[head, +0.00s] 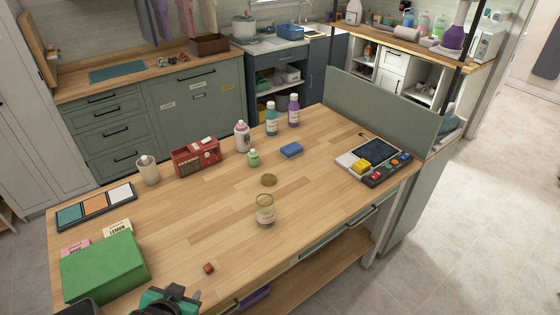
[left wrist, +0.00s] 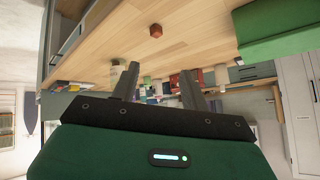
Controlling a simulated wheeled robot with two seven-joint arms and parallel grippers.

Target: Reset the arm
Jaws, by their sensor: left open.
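My left gripper (head: 178,292) shows at the bottom edge of the head view, by the near left part of the wooden table (head: 200,235). In the left wrist view its two dark fingers (left wrist: 160,72) stand apart with nothing held between them. A small reddish-brown cube (head: 208,268) lies on the table just to the right of the gripper, apart from it. The cube also shows in the left wrist view (left wrist: 155,31), beyond the fingertips. My right gripper is in neither view.
A green box (head: 105,268) sits at the table's left. The table's middle is mostly clear.

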